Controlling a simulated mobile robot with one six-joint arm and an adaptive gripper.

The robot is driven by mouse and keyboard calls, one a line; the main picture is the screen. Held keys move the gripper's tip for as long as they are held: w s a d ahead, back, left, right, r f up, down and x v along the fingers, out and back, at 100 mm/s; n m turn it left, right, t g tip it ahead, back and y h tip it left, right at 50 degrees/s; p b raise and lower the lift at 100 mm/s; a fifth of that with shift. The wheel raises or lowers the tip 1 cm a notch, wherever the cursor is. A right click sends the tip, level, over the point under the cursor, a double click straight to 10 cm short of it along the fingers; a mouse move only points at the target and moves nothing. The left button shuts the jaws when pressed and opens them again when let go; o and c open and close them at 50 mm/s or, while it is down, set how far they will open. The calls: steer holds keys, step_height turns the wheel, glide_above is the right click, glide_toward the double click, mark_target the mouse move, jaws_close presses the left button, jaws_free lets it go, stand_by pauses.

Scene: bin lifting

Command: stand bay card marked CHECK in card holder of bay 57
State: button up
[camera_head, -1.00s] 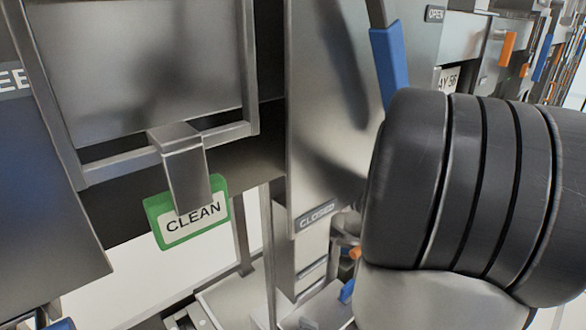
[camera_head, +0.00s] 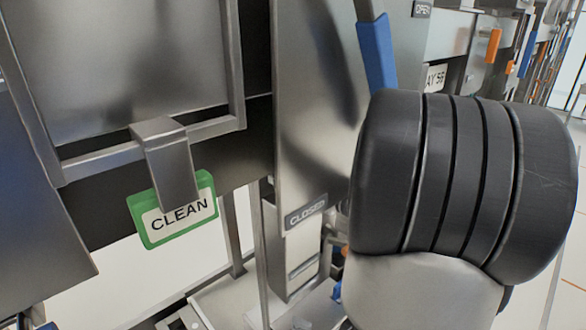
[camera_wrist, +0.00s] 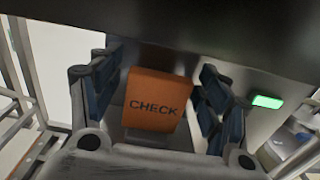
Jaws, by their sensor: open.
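The orange card marked CHECK (camera_wrist: 157,90) shows upright in the wrist view, its lettering facing the camera. My gripper (camera_wrist: 160,100) is open, with one blue-padded finger on each side of the card. Gaps show between the card and both fingers, so they do not grip it. A grey surface lies behind and below the card; I cannot tell whether it is a card holder or what bears the card. In the head view neither my gripper nor the CHECK card shows. No bay 57 label is readable.
A green-edged CLEAN card (camera_head: 173,210) sits in a metal clip (camera_head: 165,160) at left in the head view. A panel marked CLOSED (camera_head: 306,211) stands beside it. A bay 56 label (camera_head: 436,78) is behind. A green light (camera_wrist: 267,102) glows right of my gripper.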

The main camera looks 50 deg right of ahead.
steer(key=shift+r, duration=0.1)
steer(key=shift+s+r, duration=0.15)
steer(key=shift+s, duration=0.05)
steer(key=s+a, duration=0.1)
steer(key=s, duration=1)
steer(key=shift+s+a+p, duration=0.2)
steer(key=shift+s+p, duration=0.1)
steer(key=shift+p, duration=0.15)
